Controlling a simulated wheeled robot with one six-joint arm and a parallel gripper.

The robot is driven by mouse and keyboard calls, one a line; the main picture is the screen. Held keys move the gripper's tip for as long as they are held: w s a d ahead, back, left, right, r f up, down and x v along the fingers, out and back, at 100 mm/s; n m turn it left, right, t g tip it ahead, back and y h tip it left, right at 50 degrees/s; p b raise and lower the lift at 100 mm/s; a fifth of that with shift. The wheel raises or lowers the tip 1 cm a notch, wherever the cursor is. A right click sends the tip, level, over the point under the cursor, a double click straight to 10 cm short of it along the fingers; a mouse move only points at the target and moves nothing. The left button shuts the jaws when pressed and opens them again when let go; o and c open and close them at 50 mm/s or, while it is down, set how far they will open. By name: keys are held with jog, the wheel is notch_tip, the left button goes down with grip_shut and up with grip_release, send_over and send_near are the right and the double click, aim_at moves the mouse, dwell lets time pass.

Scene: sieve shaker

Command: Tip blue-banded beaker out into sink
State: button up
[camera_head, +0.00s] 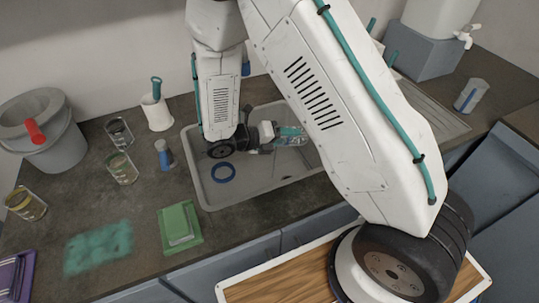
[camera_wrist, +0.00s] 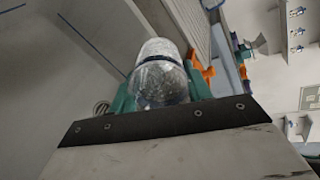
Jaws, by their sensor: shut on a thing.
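My gripper (camera_head: 277,136) is over the grey sink (camera_head: 258,184), shut on a clear glass beaker (camera_head: 293,138). The beaker lies about sideways, pointing right in the head view. In the wrist view the same beaker (camera_wrist: 160,76) sits between the teal fingers of my gripper (camera_wrist: 160,95); a thin dark bluish band crosses it. No liquid can be made out in it. My arm hides part of the sink's right side and back edge.
A blue ring (camera_head: 223,172) lies in the sink. To its left stand glass beakers (camera_head: 121,168), a blue-based bottle (camera_head: 165,154), a white holder (camera_head: 157,112) and a grey bucket (camera_head: 42,130). A green pad (camera_head: 180,227) lies in front. A ribbed drainboard (camera_head: 430,108) is right.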

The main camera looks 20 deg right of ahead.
jog(key=shift+a+r+h, duration=0.2)
jog(key=shift+a+h, duration=0.55)
jog(key=shift+h, duration=0.25)
dwell(0.7)
jog(key=shift+a+r+h+p, duration=0.25)
jog(key=shift+h+p, duration=0.15)
jog(key=shift+h, duration=0.6)
dwell(0.5)
